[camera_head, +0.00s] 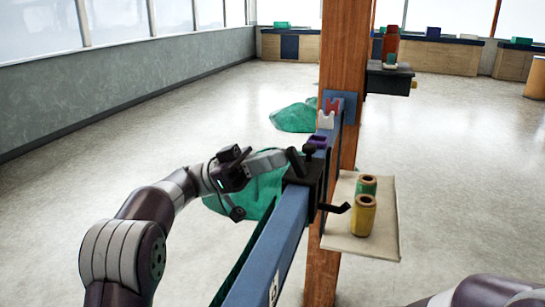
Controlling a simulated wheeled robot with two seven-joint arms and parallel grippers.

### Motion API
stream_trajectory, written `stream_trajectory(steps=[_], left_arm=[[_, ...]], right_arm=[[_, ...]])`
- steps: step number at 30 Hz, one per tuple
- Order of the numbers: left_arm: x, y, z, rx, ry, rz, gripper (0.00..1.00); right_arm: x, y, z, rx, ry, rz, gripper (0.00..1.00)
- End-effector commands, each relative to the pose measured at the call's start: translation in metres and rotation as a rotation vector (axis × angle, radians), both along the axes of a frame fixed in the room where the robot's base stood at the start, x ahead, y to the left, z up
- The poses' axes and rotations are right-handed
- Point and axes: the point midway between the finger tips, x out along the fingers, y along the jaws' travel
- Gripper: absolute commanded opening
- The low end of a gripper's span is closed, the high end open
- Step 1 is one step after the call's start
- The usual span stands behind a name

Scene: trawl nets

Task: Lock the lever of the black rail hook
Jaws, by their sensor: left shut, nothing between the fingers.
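The black rail hook (304,194) is clamped over the top of the blue rail (262,258). Its dark hook arm (334,208) sticks out to the right. A dark upright piece with a round knob (310,149), apparently the lever, stands at its top. My left gripper (286,158) comes in from the left, shut and empty, with its tips close beside the lever at the hook's top. I cannot tell whether they touch it. Part of my right arm shows at the lower right corner; its gripper is out of view.
A brown wooden post (343,70) rises behind the rail. Purple, white and red pieces (326,119) sit further along the rail. A pale shelf (375,240) at the right holds green and yellow spools (363,215). Green netting (262,192) lies on the floor behind my gripper.

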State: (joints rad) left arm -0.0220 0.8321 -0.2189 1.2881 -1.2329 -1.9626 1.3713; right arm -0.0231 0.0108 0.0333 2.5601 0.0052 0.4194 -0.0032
Motion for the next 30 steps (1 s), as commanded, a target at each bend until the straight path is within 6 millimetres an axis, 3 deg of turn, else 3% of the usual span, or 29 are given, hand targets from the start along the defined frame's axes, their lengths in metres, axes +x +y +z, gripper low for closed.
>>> stream_trajectory(steps=[11, 21, 28, 30], left_arm=[[0.000, -0.001, 0.012, 0.185, -0.063, 0.000, 0.00], [-0.003, -0.010, 0.028, 0.439, -0.143, -0.001, 0.00], [-0.006, -0.018, 0.035, 0.432, -0.137, -0.001, 0.00], [-0.005, -0.018, 0.026, 0.431, -0.140, 0.000, 0.00]], right_arm=[[0.000, 0.000, 0.024, 0.000, 0.000, 0.000, 0.43], [0.000, 0.000, 0.075, 0.000, 0.000, 0.000, 0.43], [0.000, 0.000, 0.107, 0.000, 0.000, 0.000, 0.43], [0.000, 0.000, 0.100, 0.000, -0.001, 0.000, 0.43]])
